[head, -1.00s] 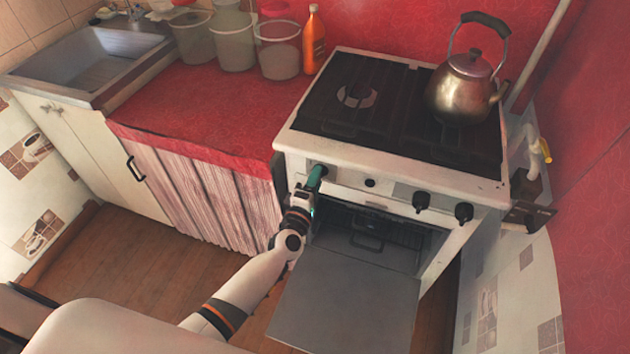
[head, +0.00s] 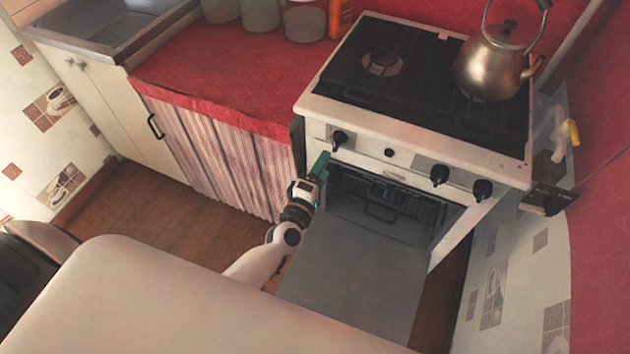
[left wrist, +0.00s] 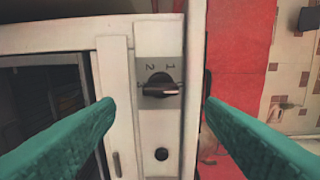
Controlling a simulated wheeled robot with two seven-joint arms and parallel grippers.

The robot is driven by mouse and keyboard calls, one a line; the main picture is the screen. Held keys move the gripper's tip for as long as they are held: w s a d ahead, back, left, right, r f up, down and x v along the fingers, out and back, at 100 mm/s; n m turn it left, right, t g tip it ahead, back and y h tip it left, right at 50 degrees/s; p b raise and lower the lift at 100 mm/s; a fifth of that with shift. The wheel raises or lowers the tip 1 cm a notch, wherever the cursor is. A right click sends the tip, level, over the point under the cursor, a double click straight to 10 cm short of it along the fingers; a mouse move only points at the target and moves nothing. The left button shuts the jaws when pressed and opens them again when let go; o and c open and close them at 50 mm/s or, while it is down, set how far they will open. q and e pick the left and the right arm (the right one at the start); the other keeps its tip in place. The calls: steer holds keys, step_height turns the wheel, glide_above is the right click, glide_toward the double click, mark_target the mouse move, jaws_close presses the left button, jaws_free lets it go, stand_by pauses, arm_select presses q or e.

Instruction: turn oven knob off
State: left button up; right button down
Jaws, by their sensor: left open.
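The white stove (head: 400,128) has a black knob (head: 339,140) at the left end of its front panel. In the left wrist view this knob (left wrist: 160,86) sits on a grey plate marked 1 and 2, its grip lying roughly crosswise in that picture. Two more black knobs, the middle one (head: 439,175) and the right one (head: 482,189), are on the panel's right side. My left gripper (head: 321,163) is open, just below and left of the left knob. In the left wrist view its green fingers (left wrist: 159,104) are spread either side of the knob, apart from it. My right gripper is not in view.
The oven door (head: 355,270) hangs open below the panel. A metal kettle (head: 492,65) stands on the black hob. A red-covered counter (head: 215,80) with a striped curtain is left of the stove. A yellow-handled valve (head: 572,132) is at right.

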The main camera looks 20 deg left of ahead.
arm_select(q)
steer(key=shift+s, duration=2.3)
steer(key=s+f+m+g+h, duration=0.1)
steer(key=s+f+m+g, duration=0.4)
steer(key=f, duration=0.8)
steer(key=s+f+m+g, duration=0.3)
steer(key=s+f+m, duration=0.3)
steer(key=f, duration=0.7)
steer(key=s+a+f+m+g, duration=0.2)
steer(key=s+f, duration=0.3)
steer(key=s, duration=0.4)
steer(key=s+a+f+m+g+y, duration=0.1)
steer(key=s+f+m+g, duration=0.3)
steer(key=s, duration=0.5)
steer(key=s+a+f+m+g, duration=0.2)
steer(key=s+f, duration=0.4)
steer(key=s, duration=0.3)
steer(key=shift+s+a+f+m+g+y, duration=0.3)
steer(key=shift+s+a+f+m+g, duration=0.1)
steer(key=shift+g, duration=0.1)
